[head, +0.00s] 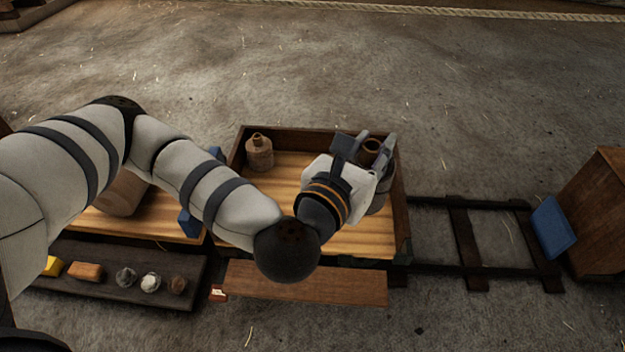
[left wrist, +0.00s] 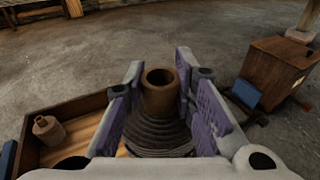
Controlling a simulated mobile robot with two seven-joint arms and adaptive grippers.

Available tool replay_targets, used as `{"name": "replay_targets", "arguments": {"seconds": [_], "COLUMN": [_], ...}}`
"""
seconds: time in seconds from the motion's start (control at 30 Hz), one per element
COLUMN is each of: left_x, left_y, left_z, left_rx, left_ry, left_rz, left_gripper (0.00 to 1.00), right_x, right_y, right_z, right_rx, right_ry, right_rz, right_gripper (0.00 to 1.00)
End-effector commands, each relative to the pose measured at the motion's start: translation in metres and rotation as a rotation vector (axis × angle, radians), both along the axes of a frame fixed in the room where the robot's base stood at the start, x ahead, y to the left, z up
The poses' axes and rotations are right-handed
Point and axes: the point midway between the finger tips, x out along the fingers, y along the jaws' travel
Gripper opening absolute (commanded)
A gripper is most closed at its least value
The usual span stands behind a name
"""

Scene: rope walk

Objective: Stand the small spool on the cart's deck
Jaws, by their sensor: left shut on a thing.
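My left gripper (head: 366,147) is over the right end of the cart's deck (head: 374,243), a pale plank floor with raised dark wooden sides. It is shut on the small spool (head: 372,147), whose brown hollow top shows between the fingers. In the left wrist view, the spool (left wrist: 160,92) looks upright between the two purple-padded fingers (left wrist: 160,75), with dark coils around it lower down. The hand hides its lower part, so I cannot tell whether it touches the deck. My right gripper is not in view.
A brown jug (head: 259,153) stands in the deck's back left corner. Rails (head: 465,240) run right to a wooden box (head: 600,215) with a blue pad (head: 553,227). A dark tray (head: 110,283) with several small lumps lies at the front left. The deck's middle is clear.

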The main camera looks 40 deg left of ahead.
Motion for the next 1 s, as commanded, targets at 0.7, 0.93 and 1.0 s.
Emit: {"name": "replay_targets", "arguments": {"seconds": [0.7,0.93,1.0], "left_x": [-0.013,-0.014,-0.013], "left_y": [0.273,0.276,0.275], "left_z": [-0.124,-0.184,-0.191], "left_rx": [-0.017,-0.017,-0.017], "left_ry": [0.018,0.014,0.010], "left_rz": [0.466,0.473,0.472], "left_gripper": [0.00,0.00,0.00], "right_x": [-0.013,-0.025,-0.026], "right_y": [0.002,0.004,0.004], "right_z": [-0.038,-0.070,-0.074], "right_rx": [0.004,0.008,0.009], "right_ry": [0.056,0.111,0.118], "right_rz": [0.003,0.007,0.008], "right_gripper": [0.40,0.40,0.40]}}
